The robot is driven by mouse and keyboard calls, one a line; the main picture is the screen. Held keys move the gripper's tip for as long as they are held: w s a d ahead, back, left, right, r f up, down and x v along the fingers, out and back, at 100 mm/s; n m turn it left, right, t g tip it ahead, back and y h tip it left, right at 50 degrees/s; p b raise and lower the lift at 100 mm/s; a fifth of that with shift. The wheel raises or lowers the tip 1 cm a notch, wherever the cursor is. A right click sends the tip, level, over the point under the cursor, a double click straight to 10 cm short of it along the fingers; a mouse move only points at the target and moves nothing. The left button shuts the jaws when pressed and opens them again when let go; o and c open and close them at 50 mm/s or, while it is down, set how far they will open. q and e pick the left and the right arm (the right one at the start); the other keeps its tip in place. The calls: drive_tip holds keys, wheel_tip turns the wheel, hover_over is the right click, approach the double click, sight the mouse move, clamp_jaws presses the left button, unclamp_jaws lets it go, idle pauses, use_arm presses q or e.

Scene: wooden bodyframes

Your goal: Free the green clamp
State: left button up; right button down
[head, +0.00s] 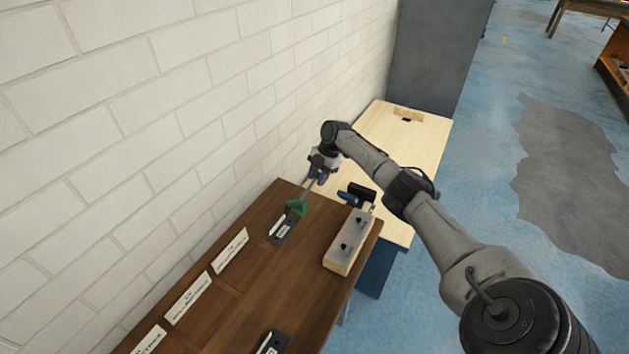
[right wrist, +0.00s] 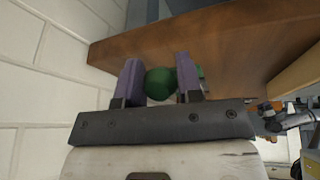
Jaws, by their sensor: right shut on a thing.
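The green clamp (head: 298,207) is at the far end of the brown wooden table, close to the wall. In the head view a thin bar runs from its green part up towards my right gripper (head: 317,178). In the right wrist view the purple fingers of the right gripper (right wrist: 160,85) are on either side of a rounded green part of the clamp (right wrist: 159,84), shut on it just beyond the table's edge. Whether the clamp still grips the table cannot be told. My left gripper is in neither view.
The brown table (head: 250,285) carries a black plate with a label (head: 283,229), several white labels and a wooden block with black knobs (head: 349,242). A pale wooden table (head: 423,138) stands beyond. The white brick wall (head: 150,110) is close on the left.

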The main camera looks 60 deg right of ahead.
drive_tip(key=shift+f, duration=0.4)
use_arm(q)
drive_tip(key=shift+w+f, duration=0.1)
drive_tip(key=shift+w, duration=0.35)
use_arm(e)
drive_tip(key=shift+f, duration=0.2)
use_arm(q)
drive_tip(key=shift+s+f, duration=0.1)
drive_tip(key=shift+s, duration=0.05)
use_arm(e)
drive_tip(key=c, duration=0.8)
unclamp_jaws()
use_arm(q)
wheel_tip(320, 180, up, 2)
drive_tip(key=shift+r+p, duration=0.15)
drive_tip(key=shift+p, duration=0.75)
use_arm(e)
drive_tip(key=v, duration=1.4)
